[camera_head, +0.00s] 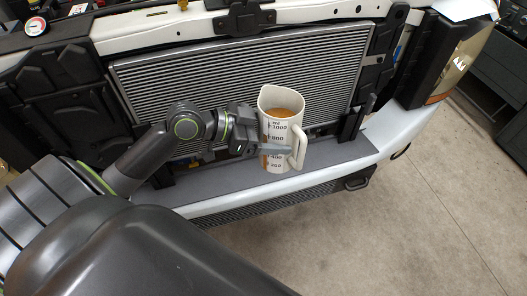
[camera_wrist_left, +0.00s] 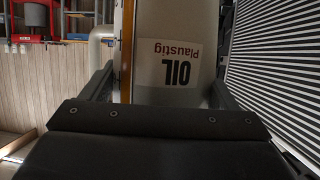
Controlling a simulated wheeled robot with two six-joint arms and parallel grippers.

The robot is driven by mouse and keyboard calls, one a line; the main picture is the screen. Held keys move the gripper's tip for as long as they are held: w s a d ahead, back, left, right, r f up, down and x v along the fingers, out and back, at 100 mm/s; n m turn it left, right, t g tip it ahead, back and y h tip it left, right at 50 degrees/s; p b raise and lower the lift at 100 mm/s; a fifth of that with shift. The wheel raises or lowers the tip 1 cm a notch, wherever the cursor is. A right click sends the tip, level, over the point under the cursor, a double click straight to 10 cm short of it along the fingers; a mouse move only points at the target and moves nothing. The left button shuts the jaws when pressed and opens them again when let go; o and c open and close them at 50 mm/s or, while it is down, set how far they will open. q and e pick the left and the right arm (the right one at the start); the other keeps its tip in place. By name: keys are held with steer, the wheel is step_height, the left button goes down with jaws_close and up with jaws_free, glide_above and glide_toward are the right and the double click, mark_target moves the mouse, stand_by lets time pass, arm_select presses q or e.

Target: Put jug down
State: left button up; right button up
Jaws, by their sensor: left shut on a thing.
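A cream measuring jug (camera_head: 278,124) with a side handle, dark scale numbers and brown liquid inside stands upright in front of the radiator in the head view. My left gripper (camera_head: 276,148) is shut around its lower half, reaching in from the left. In the left wrist view the jug's pale wall (camera_wrist_left: 182,28), labelled "OIL", lies between my fingers (camera_wrist_left: 160,88), with the handle on the left. The jug's base overlaps the dark bumper ledge (camera_head: 225,180); I cannot tell whether it touches. My right gripper is out of view.
A finned radiator (camera_head: 235,80) stands close behind the jug. The white bumper (camera_head: 385,135) edges the ledge, which is bare on either side of the jug. Open concrete floor (camera_head: 420,220) lies in front.

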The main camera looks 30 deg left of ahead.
arm_select(q)
steer(key=w+a+f+n+t+y+b, duration=0.25)
steer(key=w+a+f+b, duration=0.2)
steer(key=f+b, duration=0.3)
steer(key=w+a+f+n+t+y+b, duration=0.1)
steer(key=w+a+f+n+y+b, duration=0.3)
steer(key=f+b, duration=0.4)
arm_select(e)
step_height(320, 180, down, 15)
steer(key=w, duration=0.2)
arm_select(q)
step_height(320, 180, down, 9)
steer(key=a+b, duration=0.2)
steer(key=b, duration=0.2)
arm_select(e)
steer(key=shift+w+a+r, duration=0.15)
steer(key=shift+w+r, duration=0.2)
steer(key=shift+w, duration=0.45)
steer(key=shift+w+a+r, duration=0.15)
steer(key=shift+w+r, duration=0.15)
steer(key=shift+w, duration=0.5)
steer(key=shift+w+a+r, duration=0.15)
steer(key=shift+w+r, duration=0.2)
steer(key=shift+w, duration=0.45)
arm_select(q)
steer(key=shift+a+f, duration=0.1)
